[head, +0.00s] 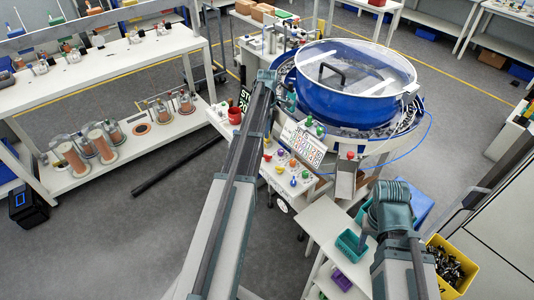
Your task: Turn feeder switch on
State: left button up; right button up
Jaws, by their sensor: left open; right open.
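The bowl feeder (340,105) is a big blue drum under a clear lid with a black handle, at the upper middle of the head view. A white control panel (287,182) with several coloured knobs and buttons sits at its front left. I cannot tell which of these is the feeder switch. My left arm reaches up past the panel's left side. My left gripper (288,101) is open at the feeder's left edge, beyond the panel, and looks small. My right gripper (364,222) is open, low at the right, above a small white table and away from the panel.
A sign board (302,146) stands behind the panel. A teal bin (351,244) sits on the white table (322,226). A yellow bin (452,262) of parts stands at the lower right. Shelves with spools (70,157) stand at the left.

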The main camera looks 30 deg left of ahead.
aim_at(268, 158)
pick_arm(q)
notch_tip(268, 158, down, 14)
jog(key=b, duration=1.3)
jog(key=shift+r, duration=0.2)
pick_arm(e)
notch_tip(268, 158, down, 14)
jog(key=shift+r, duration=0.2)
pick_arm(q)
grip_shut()
